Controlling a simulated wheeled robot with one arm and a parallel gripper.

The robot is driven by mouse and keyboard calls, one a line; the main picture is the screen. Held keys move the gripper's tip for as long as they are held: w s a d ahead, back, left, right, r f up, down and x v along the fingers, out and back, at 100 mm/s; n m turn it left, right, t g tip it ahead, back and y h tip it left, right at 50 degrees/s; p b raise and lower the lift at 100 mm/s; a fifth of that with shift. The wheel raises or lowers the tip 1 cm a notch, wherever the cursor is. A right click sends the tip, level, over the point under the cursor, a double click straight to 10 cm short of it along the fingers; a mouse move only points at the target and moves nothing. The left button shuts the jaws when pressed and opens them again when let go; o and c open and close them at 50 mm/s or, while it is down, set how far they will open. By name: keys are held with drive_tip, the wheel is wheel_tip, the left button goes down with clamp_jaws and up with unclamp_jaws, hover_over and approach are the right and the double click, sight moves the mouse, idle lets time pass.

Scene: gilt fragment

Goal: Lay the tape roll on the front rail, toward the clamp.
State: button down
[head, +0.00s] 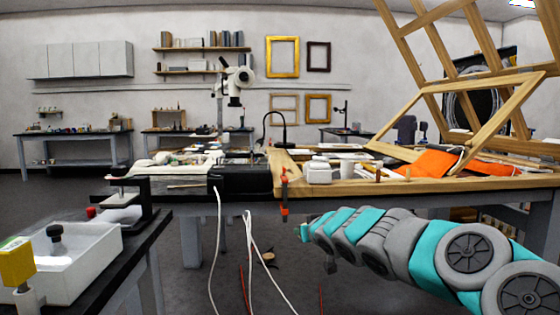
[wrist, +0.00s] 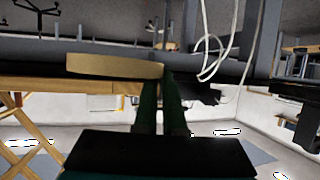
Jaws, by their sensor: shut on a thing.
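My gripper (wrist: 163,78) shows in the wrist view, which looks upside down, as two dark green fingers close together. A flat tan, round-edged thing, apparently the tape roll (wrist: 112,66), is seen edge-on at the fingertips and sticks out to the left; the gripper is shut on it. In the head view my arm reaches in from the lower right, below the table's front edge; I cannot make out the roll there. An orange-red clamp (head: 284,192) stands upright at the left end of the wooden front rail (head: 410,187).
A white box (head: 319,172) and orange cloth (head: 428,163) lie behind the rail. Wooden frames (head: 490,115) lean at the right. A side bench with a white tray (head: 75,265) stands at lower left.

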wheel_tip(320, 180, up, 19)
drive_tip(key=s+a+n+g+y, duration=0.1)
drive_tip(key=s+n+g+y, duration=0.4)
drive_tip(key=s+n+y, duration=0.3)
drive_tip(key=shift+s+n+g, duration=0.4)
drive_tip(key=shift+s+n, duration=0.1)
drive_tip(key=shift+s, duration=0.65)
drive_tip(key=shift+a+y, duration=0.1)
drive_tip(key=shift+y, duration=0.2)
